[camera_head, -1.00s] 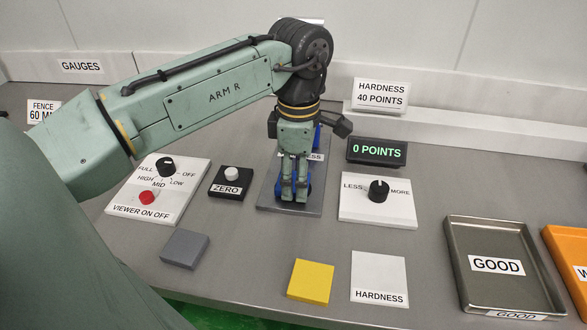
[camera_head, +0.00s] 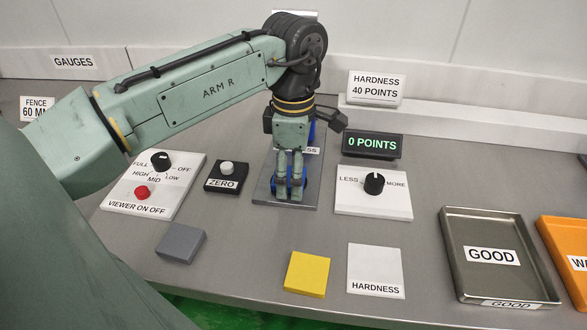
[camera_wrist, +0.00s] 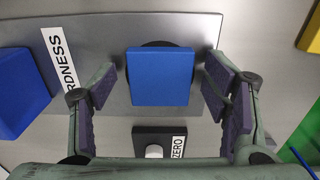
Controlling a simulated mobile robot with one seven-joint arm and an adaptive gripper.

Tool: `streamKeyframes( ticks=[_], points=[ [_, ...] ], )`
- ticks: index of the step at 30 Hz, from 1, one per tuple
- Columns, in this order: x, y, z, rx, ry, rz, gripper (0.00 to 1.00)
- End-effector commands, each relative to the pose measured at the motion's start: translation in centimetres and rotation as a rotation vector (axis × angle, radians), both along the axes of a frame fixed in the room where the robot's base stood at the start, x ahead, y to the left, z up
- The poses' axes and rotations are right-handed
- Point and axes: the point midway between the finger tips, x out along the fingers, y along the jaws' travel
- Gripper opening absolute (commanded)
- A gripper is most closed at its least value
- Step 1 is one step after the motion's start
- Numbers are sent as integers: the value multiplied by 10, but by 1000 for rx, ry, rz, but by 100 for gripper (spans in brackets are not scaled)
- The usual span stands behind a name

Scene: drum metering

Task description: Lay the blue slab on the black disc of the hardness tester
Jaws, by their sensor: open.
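The blue slab (camera_wrist: 160,77) lies flat on the black disc (camera_wrist: 158,43) of the hardness tester in the wrist view. The slab covers most of the disc, and only a dark rim shows around it. My gripper (camera_wrist: 161,88) is open, with its purple-padded fingers spread on both sides of the slab and a gap at each side. In the head view my gripper (camera_head: 289,190) is low over the tester's grey base plate (camera_head: 262,190), and only bits of blue show around the fingers.
A blue tester part (camera_wrist: 18,90) stands beside the HARDNESS label. The ZERO box (camera_head: 229,177) and the LESS/MORE dial panel (camera_head: 350,205) flank the tester. The display (camera_head: 371,145) reads 0 POINTS. A grey block (camera_head: 181,243), yellow block (camera_head: 307,274) and GOOD tray (camera_head: 455,270) are in front.

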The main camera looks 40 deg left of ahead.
Motion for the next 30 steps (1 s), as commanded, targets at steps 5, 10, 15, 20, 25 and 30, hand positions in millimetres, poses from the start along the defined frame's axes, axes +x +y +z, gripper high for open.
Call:
streamKeyframes(
  ticks=[5, 10, 15, 20, 25, 30],
  points=[
    [0, 0, 11, 1, -1, 0, 69],
    [0, 0, 39, -1, -2, -1, 69],
    [0, 0, 72, -2, -2, -1, 69],
    [1, 0, 99, -2, -2, -1, 69],
    [1, 0, 114, 0, -1, 0, 69],
    [0, 0, 123, 0, 0, 0, 69]
  ],
)
